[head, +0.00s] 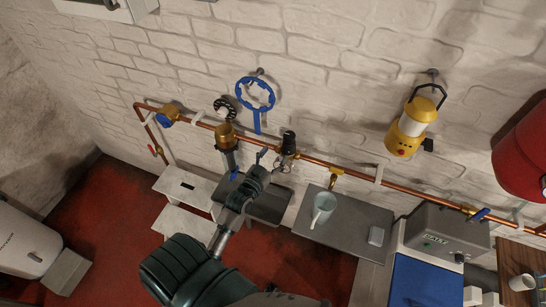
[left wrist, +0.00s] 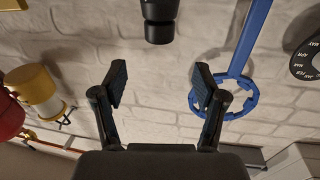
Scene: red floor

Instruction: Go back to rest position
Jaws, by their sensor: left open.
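My left arm comes up from the bottom of the head view. Its left gripper (head: 264,165) is in front of the copper pipe (head: 330,167) and the white brick wall. In the left wrist view the two fingers of the left gripper (left wrist: 159,85) stand wide apart, with only wall between them. A black-topped fitting (head: 288,145) is just right of the gripper in the head view. A black cylindrical part (left wrist: 158,20) shows beyond the fingers in the wrist view. My right gripper is not in view.
A blue ring tool (head: 256,95) hangs on the wall; it also shows in the wrist view (left wrist: 240,60). A yellow lantern (head: 413,128) hangs at right, near a red tank (head: 522,150). Red floor lies open at left.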

